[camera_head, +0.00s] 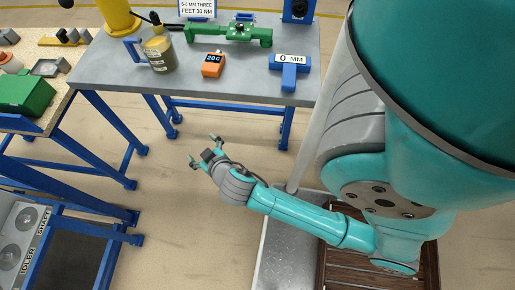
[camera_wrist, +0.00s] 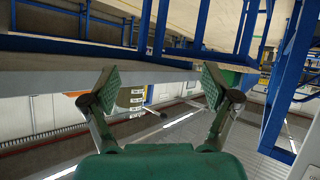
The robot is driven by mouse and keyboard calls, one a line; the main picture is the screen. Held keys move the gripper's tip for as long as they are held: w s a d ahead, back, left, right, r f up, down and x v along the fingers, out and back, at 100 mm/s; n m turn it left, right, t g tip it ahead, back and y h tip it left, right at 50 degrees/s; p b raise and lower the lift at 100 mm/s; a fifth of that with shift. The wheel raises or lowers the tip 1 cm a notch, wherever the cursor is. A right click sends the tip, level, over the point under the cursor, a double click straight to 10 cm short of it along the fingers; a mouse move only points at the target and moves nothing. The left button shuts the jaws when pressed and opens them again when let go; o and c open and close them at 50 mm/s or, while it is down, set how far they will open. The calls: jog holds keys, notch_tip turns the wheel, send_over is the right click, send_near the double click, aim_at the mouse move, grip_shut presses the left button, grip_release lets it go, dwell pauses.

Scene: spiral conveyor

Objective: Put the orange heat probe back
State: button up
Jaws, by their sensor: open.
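The orange heat probe (camera_head: 212,65), a small box with a dark display reading 20C, rests on the grey workbench (camera_head: 120,75) near its front edge in the head view. My gripper (camera_head: 203,148) is open and empty, low in front of the workbench and well apart from the probe. In the wrist view my gripper (camera_wrist: 160,90) shows two spread fingers with nothing between them. I cannot tell which spot is the probe's holder.
On the workbench are a brown jar (camera_head: 159,55), a green clamp-like tool (camera_head: 230,32) and a blue 0 MM gauge (camera_head: 289,70). A sign (camera_head: 197,8) stands behind. A second table (camera_head: 50,85) with a green block (camera_head: 27,92) is at left. Blue legs stand below; the floor between is clear.

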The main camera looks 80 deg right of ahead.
jog(key=s+a+n+t+y, duration=0.3)
jog(key=s+a+n+y, duration=0.25)
jog(key=s+a, duration=0.6)
jog(key=s+a+r+t+y, duration=0.2)
jog(key=s+a+r, duration=0.2)
jog(key=s+r, duration=0.4)
jog(key=shift+s+a+r+t, duration=0.2)
jog(key=shift+s+r+t, duration=0.15)
jog(key=shift+r, duration=0.35)
jog(key=shift+y, duration=0.25)
jog(key=shift+c, duration=0.3)
dwell(0.3)
